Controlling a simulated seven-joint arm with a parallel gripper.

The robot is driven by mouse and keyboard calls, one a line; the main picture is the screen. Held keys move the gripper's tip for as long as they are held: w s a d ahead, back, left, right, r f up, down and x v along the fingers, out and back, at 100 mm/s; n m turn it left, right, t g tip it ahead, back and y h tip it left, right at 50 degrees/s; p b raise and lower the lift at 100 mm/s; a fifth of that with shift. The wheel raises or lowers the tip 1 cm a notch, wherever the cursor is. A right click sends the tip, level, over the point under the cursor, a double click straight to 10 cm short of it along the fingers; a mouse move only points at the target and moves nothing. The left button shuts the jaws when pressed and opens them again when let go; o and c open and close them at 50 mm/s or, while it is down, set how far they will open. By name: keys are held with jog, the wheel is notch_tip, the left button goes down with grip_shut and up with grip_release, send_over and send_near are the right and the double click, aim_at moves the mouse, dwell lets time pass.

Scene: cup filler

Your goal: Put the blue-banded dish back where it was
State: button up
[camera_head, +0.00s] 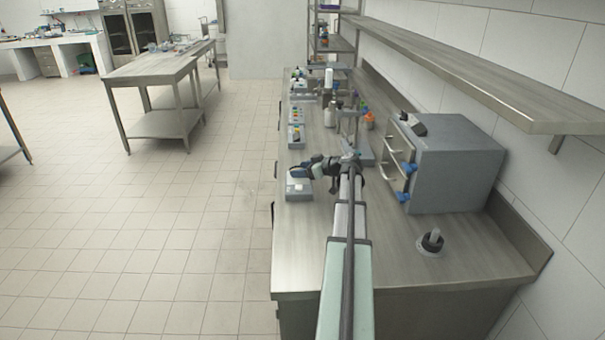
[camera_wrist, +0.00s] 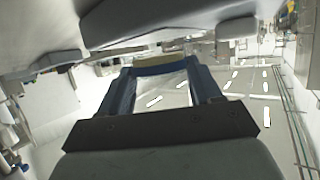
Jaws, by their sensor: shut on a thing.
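My gripper (camera_wrist: 160,82) has two dark blue fingers, and it is shut on the blue-banded dish (camera_wrist: 160,66). In the wrist view the dish shows edge-on between the fingertips, with a tan rim and a blue band. In the head view my gripper (camera_head: 302,172) is at the left edge of the steel counter, pointing left, over or close to a small grey box with a white top (camera_head: 298,189). The dish cannot be made out clearly there. Whether it touches the box cannot be told.
The steel counter (camera_head: 305,255) is clear at its near left. A black round base with a peg (camera_head: 432,242) stands near right. A box with coloured buttons (camera_head: 295,136) and several bottles are farther back.

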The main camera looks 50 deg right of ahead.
jog(key=shift+f, duration=0.7)
jog(key=shift+f, duration=0.1)
jog(key=o, duration=1.1)
jog(key=shift+f, duration=0.1)
jog(key=v, duration=1.2)
jog(key=shift+s+d, duration=0.25)
jog(key=shift+s, duration=0.1)
jog(key=shift+o, duration=0.5)
jog(key=shift+s+d+r, duration=0.1)
jog(key=shift+s+r, duration=0.25)
jog(key=shift+s, duration=0.1)
